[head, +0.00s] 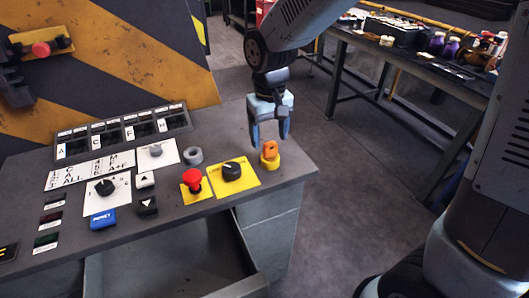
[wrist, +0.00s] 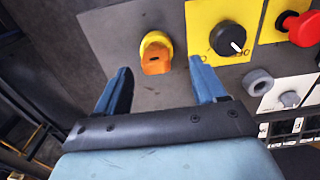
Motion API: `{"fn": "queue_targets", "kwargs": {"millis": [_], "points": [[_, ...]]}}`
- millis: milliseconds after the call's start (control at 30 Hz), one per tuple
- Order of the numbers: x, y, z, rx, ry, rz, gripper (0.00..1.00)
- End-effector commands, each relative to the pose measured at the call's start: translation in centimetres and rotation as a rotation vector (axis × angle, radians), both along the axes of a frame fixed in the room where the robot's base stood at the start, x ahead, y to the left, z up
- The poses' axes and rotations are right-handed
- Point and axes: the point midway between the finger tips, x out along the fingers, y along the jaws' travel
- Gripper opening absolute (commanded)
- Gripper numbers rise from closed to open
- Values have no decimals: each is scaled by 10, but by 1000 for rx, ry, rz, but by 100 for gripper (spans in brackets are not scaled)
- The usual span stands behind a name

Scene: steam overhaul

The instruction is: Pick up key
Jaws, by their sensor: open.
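The key appears as an orange piece (head: 270,149) standing in a yellow round base (head: 269,163) near the right end of the control panel. In the wrist view the orange piece (wrist: 156,63) and yellow base (wrist: 155,40) sit ahead of my gripper, roughly between the lines of its fingers. My gripper (head: 270,138) hangs with its fingers down, above and close to the orange piece. In the wrist view my gripper (wrist: 162,85) has its two blue fingers wide apart with nothing between them. I cannot tell whether a finger touches the key.
A black knob (head: 231,170) on a yellow plate and a red mushroom button (head: 192,180) stand left of the key. A grey ring (head: 193,155) lies behind them. The panel's right edge is close to the key. An open drawer (head: 180,275) is below. A cluttered workbench (head: 420,60) stands at the back right.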

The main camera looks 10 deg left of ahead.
Motion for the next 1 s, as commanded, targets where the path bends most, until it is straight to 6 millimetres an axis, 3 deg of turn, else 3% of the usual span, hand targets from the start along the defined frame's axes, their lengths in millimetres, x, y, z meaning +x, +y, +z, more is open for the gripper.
{"fn": "queue_targets", "kwargs": {"millis": [167,500,800,1000], "points": [[0,-1,-9,0,0,0,70],[2,-5,-51,-1,1,1,70],[2,-5,-55,1,-2,1,70],[2,-5,-55,1,-2,1,52]]}}
